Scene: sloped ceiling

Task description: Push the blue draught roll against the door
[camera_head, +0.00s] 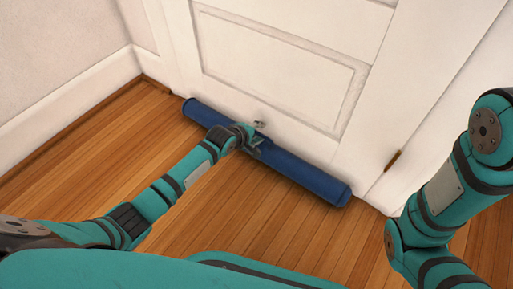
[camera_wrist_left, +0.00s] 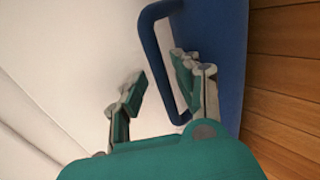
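The blue draught roll (camera_head: 305,174) lies on the floor along the foot of the white door (camera_head: 282,60). It looks close against the door, but I cannot tell whether it touches along its whole length. My left gripper (camera_head: 256,136) is over the middle of the roll. In the left wrist view, the roll (camera_wrist_left: 226,50) has a blue loop handle (camera_wrist_left: 154,58). My left gripper (camera_wrist_left: 159,75) is open there, with one finger on the door side of the handle bar and the other over the loop's opening. My right arm shows at the right, but its gripper is out of view.
A brown hinge (camera_head: 393,160) marks the door's right edge, near the roll's right end. A white wall with a skirting board (camera_head: 70,97) stands at the left. The wooden floor (camera_head: 250,215) in front of the roll is clear apart from my arm.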

